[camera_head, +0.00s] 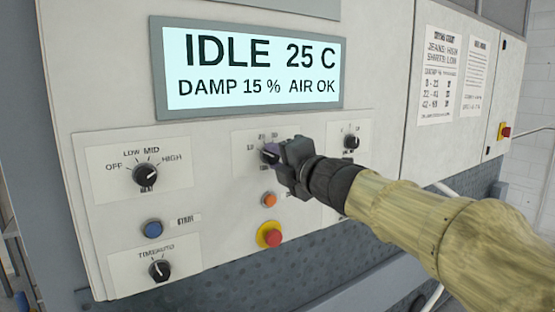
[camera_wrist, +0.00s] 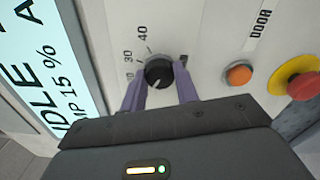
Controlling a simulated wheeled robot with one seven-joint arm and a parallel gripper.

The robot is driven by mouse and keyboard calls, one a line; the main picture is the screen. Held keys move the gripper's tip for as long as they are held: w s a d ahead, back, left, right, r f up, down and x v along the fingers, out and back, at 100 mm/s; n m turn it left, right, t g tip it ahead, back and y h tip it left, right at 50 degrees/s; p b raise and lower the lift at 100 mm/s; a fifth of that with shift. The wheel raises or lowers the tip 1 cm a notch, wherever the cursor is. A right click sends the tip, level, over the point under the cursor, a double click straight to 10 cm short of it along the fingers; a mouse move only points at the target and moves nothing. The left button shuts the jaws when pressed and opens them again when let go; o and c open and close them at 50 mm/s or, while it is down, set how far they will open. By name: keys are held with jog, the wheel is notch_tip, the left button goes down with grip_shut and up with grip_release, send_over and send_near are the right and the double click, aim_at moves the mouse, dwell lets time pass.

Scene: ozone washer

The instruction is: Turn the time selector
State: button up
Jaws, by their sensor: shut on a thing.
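The time selector (camera_head: 270,155) is a small black knob on a white plate in the middle of the panel, below the display. In the wrist view the knob (camera_wrist: 158,73) has printed numbers around it, with 30 and 40 readable. A pale pointer mark shows on its face, toward the lower left in that view. My gripper (camera_head: 279,157) reaches in from the right and covers part of the knob and its scale. In the wrist view its two purple fingers (camera_wrist: 160,78) are on either side of the knob, shut on it.
The display (camera_head: 250,68) reads IDLE 25 C, DAMP 15 %, AIR OK. An orange button (camera_head: 269,200) and a red button on yellow (camera_head: 270,235) lie just below my gripper. A heat knob (camera_head: 146,174) is left, another knob (camera_head: 351,142) right.

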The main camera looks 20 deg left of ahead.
jog(key=o, duration=1)
jog(key=shift+f, duration=0.1)
jog(key=shift+c, duration=0.2)
jog(key=b+v, duration=0.1)
jog(key=v, duration=1.6)
jog(key=shift+s+b, duration=0.2)
jog(key=shift+b, duration=0.2)
jog(key=shift+d, duration=0.1)
